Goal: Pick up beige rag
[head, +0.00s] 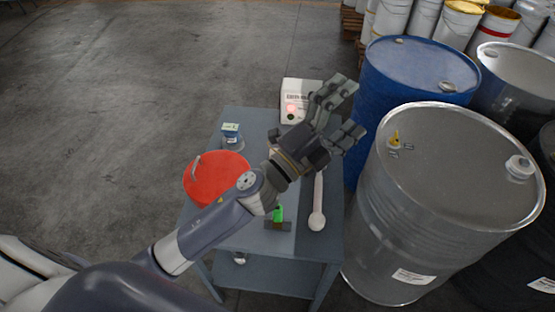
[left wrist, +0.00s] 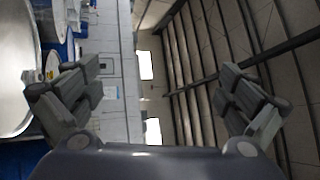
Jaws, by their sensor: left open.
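I cannot make out the beige rag in either view; my left arm and hand hide part of the grey-blue table (head: 262,243). My left gripper (head: 350,108) is over the table's back right side in the head view, fingers pointing up and right toward the blue drum. It is open and empty. In the left wrist view my left gripper (left wrist: 160,78) has its fingers wide apart, with only the hall's wall and ceiling between them. My right gripper is in neither view.
On the table are a red round lid or container (head: 214,178), a white device (head: 299,92) with a lit red light, a small blue-white jar (head: 231,136), a green-topped item (head: 278,213) and a pale ladle (head: 317,220). A blue drum (head: 420,68) and grey drum (head: 455,170) stand right. Floor left is clear.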

